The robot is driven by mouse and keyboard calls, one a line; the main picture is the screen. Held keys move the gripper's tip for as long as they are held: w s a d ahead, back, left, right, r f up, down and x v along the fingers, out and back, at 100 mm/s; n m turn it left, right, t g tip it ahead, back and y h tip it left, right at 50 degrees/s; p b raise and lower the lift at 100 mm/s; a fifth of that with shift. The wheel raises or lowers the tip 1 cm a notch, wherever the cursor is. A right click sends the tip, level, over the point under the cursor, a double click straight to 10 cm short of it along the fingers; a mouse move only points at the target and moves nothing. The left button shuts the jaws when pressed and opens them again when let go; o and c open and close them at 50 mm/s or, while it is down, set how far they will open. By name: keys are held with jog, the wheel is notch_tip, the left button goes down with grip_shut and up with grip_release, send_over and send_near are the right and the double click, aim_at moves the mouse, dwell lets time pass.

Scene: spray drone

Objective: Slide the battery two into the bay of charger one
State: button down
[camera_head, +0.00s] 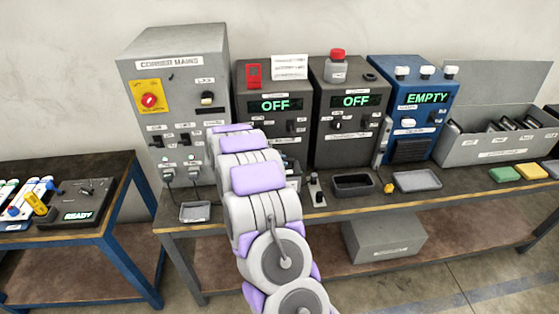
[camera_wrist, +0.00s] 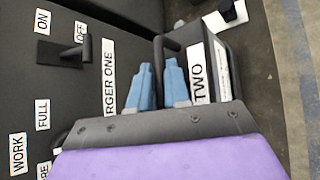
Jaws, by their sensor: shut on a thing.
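Battery two (camera_wrist: 228,62) is a dark block with a white TWO label and a dark bar handle (camera_wrist: 160,42), at upper right in the wrist view. My gripper (camera_wrist: 158,66) has its blue fingers shut on the handle. The dark face of charger one (camera_wrist: 125,25), with its label partly covered, lies just left of the battery. In the head view, a grey box with a green OFF display (camera_head: 275,88) stands behind my arm and appears to be charger one. My arm hides the fingers there. I cannot tell how far the battery sits in the bay.
A second grey unit reading OFF (camera_head: 345,125) stands to the right, then a blue unit reading EMPTY (camera_head: 408,110). A grey mains cabinet (camera_head: 175,70) stands left. A dark tray (camera_head: 353,186) and a grey tray (camera_head: 417,180) lie on the bench front.

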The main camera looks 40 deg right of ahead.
jog(key=shift+f+b, duration=1.1)
jog(key=shift+f, duration=0.95)
dwell(0.5)
jog(key=c, duration=1.2)
grip_release()
jog(key=shift+o, duration=1)
jog(key=shift+f, duration=0.1)
jog(key=shift+a, duration=0.1)
jog(key=p+v, duration=0.3)
jog(key=v, duration=1.4)
jog(key=shift+a+p, duration=0.15)
jog(key=shift+p, duration=0.2)
